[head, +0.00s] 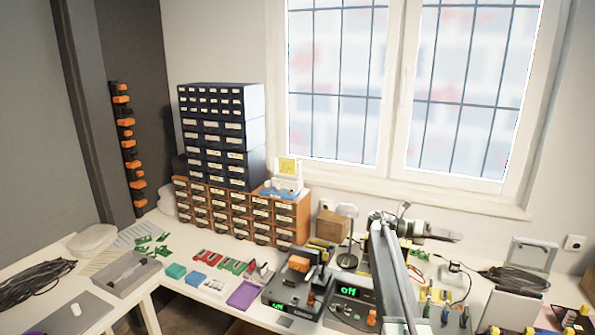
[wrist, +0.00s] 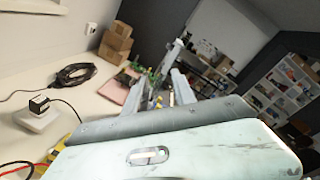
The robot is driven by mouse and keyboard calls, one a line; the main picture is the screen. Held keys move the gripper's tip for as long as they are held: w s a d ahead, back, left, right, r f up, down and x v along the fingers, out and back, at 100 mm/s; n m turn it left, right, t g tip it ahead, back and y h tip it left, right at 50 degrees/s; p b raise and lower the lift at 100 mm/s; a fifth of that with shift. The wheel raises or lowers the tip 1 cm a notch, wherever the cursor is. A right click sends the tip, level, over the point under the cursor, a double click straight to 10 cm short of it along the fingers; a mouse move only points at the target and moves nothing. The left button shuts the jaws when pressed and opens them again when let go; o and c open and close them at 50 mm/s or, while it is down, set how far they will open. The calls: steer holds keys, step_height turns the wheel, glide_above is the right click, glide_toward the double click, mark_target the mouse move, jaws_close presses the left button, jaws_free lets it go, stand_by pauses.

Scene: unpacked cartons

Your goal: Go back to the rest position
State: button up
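My gripper (head: 452,238) is held up above the right part of the workbench in the head view, in front of the wall below the window. It points to the right and is small there. In the wrist view the two fingers of my gripper (wrist: 172,75) stand apart with a gap between them. Bench things show beyond the gap, and nothing appears held. The pale plate of my wrist hides the lower part of the wrist view.
A drawer cabinet (head: 222,138) stands at the back left on the workbench (head: 188,305). Black devices (head: 298,290) with green displays stand near the front. Coiled black cable (head: 515,278) lies at the right. Cardboard boxes (wrist: 115,45) show in the wrist view. The space around my raised gripper looks clear.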

steer(key=s+a+f+m+t+y, duration=0.2)
steer(key=s+a+f+m+y, duration=0.3)
steer(key=a, duration=0.7)
steer(key=s+a+f+m+t+y, duration=0.2)
steer(key=s+a+f+m+y, duration=0.3)
steer(key=s+a+f+m, duration=0.4)
steer(key=s+a+f+m+t+y, duration=0.2)
steer(key=s+a+f+m+y, duration=0.4)
steer(key=a, duration=1.1)
step_height(320, 180, down, 2)
steer(key=shift+s+f+m+t, duration=0.3)
steer(key=shift+s+m, duration=0.1)
steer(key=shift+m, duration=0.8)
